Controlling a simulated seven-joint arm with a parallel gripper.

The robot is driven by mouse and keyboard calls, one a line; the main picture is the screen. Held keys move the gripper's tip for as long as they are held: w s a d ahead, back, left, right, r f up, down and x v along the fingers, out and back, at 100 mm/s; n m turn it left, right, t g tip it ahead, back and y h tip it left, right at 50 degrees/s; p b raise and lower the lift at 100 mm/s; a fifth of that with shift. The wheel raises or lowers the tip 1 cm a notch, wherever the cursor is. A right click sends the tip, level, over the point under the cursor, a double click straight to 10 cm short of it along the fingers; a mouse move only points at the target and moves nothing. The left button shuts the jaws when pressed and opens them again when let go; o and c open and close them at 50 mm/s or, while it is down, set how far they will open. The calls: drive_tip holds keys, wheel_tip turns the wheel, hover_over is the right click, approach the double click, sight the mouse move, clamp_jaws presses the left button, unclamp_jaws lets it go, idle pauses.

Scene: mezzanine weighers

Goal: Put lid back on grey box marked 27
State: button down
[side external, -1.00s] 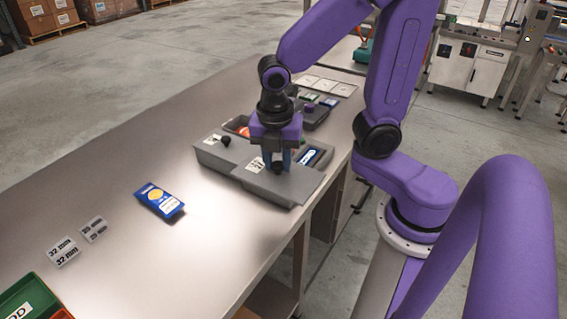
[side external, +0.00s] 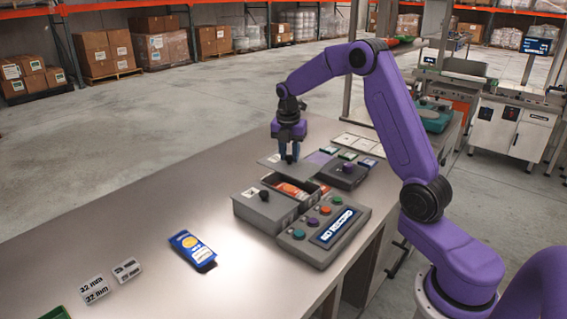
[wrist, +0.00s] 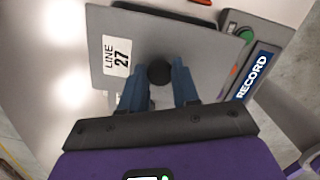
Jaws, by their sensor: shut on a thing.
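My gripper (side external: 289,157) is shut on the black knob (wrist: 159,72) of a flat grey lid (wrist: 185,40) whose label reads LINE 27. In the side view the lid (side external: 270,161) is held up at the far side of an open grey box (side external: 312,203). Orange-red contents (side external: 292,190) show inside the open box; no number on it is readable. A neighbouring grey box (side external: 262,213) has a lid with a black knob on it. In the wrist view the lid hides most of what lies below it.
A dark grey unit (side external: 342,176) and small cards (side external: 357,143) lie behind.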

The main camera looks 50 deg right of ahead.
sight(290, 163)
drive_tip(key=shift+w+d+f, duration=0.15)
drive_tip(key=shift+d+f, duration=0.05)
drive_tip(key=shift+d, duration=0.35)
drive_tip(key=shift+f, duration=2.9)
drive_tip(key=shift+f, duration=0.4)
drive_tip(key=shift+c, duration=1.3)
unclamp_jaws()
drive_tip(key=shift+r, duration=0.1)
drive_tip(key=shift+r, duration=3.4)
drive_tip(key=shift+c, duration=0.4)
clamp_jaws()
